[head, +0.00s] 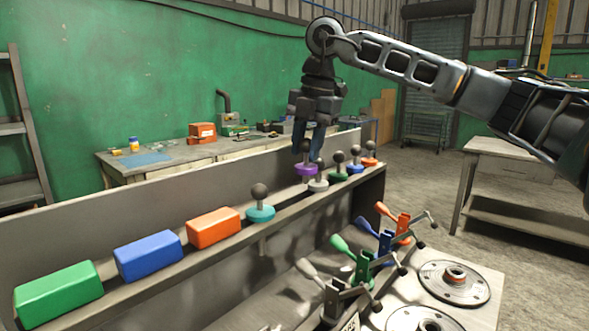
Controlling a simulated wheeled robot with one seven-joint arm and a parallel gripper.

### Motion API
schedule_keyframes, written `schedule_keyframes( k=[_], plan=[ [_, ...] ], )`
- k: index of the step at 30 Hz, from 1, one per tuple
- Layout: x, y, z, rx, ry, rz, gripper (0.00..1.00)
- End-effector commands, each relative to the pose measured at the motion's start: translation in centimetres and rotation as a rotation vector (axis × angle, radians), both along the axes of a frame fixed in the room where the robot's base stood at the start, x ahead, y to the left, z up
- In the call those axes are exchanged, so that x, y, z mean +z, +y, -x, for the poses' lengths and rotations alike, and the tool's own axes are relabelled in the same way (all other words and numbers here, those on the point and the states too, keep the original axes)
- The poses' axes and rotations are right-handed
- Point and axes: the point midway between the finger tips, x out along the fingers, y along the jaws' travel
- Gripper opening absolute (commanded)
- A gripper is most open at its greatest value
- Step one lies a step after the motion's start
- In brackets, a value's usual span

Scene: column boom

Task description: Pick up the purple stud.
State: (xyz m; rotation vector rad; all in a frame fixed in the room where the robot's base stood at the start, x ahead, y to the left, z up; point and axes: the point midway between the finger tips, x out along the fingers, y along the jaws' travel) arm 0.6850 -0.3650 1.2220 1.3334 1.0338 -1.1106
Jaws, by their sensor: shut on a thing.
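The purple stud (306,170) has a flat purple base and a dark ball on a stem. It is in the row of studs along the narrow shelf, between the teal stud (260,204) and the white stud (319,180). My gripper (306,148) points down and is shut on the purple stud by its upper part. The fingers partly hide its ball and stem.
A green stud (339,166), a blue stud (355,162) and an orange stud (370,155) stand close to the right. Green (58,292), blue (148,257) and orange (213,228) blocks sit to the left. Toggle clamps (350,265) stand below in front. A back panel (150,207) runs behind the shelf.

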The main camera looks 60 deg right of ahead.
Motion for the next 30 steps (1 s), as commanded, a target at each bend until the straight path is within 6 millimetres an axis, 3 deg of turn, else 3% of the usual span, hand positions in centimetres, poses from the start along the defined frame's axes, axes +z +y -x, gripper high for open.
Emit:
schedule_keyframes(
  k=[6, 15, 30],
  plan=[
    [2.4, -3.5, 2.3, -0.004, -0.002, 0.002, 0.01],
    [4.6, -6.4, 4.3, 0.0, -0.002, 0.001, 0.01],
    [5.3, -7.2, 4.9, 0.002, -0.001, 0.0, 0.01]
  ],
)
